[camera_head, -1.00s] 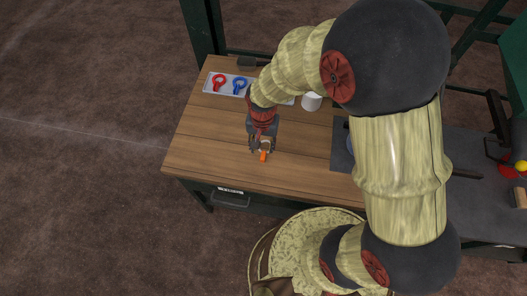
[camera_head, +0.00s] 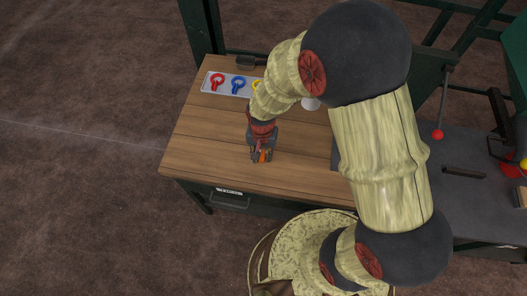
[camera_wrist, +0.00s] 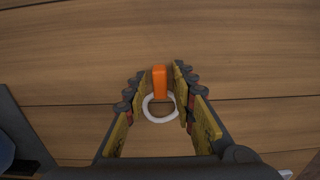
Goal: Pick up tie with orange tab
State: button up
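The tie with the orange tab (camera_wrist: 159,84) lies on the wooden tabletop. In the wrist view it is a white ring (camera_wrist: 147,113) with an orange tab pointing away from my wrist. My gripper (camera_wrist: 160,82) is open, with one finger on each side of the tie and a gap beside the tab. The fingers are close to the ring's sides; I cannot tell whether they touch it. In the head view my gripper (camera_head: 261,156) is low over the front half of the table, and the orange tab (camera_head: 263,156) shows between its fingers.
A pale tray (camera_head: 227,93) at the back of the wooden table (camera_head: 205,150) holds a red tie (camera_head: 217,80), a blue tie (camera_head: 238,84) and a partly hidden yellow one. A white cup (camera_head: 311,104) stands behind my arm. The table's left side is clear.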

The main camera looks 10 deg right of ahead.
jog(key=c, duration=0.5)
jog(key=shift+r, duration=0.1)
jog(key=shift+c, duration=0.2)
